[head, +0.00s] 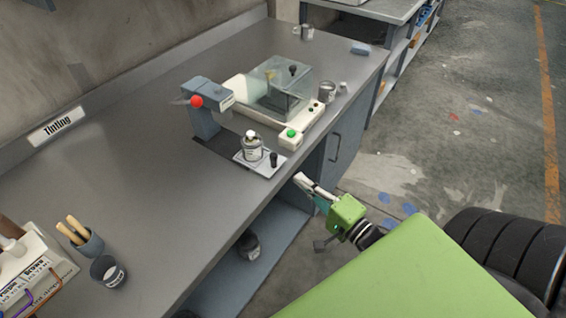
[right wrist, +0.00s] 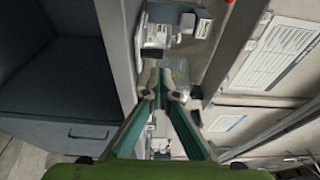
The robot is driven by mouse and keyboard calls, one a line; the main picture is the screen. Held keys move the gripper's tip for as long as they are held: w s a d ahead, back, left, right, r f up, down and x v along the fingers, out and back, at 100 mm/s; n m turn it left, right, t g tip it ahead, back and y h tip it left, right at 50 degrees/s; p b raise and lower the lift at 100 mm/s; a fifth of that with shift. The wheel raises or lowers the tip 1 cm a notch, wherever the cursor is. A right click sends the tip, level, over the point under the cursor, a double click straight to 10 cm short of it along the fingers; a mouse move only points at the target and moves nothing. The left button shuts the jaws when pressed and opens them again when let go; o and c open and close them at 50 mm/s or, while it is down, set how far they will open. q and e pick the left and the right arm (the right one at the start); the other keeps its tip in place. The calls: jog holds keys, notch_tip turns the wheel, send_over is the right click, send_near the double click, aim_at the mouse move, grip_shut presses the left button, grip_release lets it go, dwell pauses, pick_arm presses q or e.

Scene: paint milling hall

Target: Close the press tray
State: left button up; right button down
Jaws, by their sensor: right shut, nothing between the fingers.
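The press (head: 205,118) is a blue-grey column with a red knob, standing on the bench. Its light metal tray (head: 270,170) sticks out at the press foot toward the bench's front edge. A small white-labelled can (head: 251,148) stands upright on the tray, and a black knob (head: 273,159) rises near its front corner. My right gripper (head: 299,178) is just off the bench's front edge, to the right of the tray and apart from it. It is shut and empty. Its fingertips (right wrist: 173,84) come together in the right wrist view. My left gripper is not in view.
A clear-hooded machine (head: 275,93) with a green button stands behind the tray. A small can (head: 327,92) is beside it. A brush pot (head: 86,242) and a dark can (head: 107,272) stand at the left. The bench middle is clear.

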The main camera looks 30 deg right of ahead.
jog(key=p, duration=0.1)
send_near(258, 152)
jog(key=shift+w+d, duration=0.8)
jog(key=shift+w, duration=0.15)
jog(key=shift+r, duration=0.1)
jog(key=w+a, duration=0.1)
jog(key=w, duration=0.1)
jog(key=w+a, duration=0.1)
jog(key=w, duration=0.3)
jog(key=shift+w+a, duration=0.4)
jog(key=shift+s, duration=0.1)
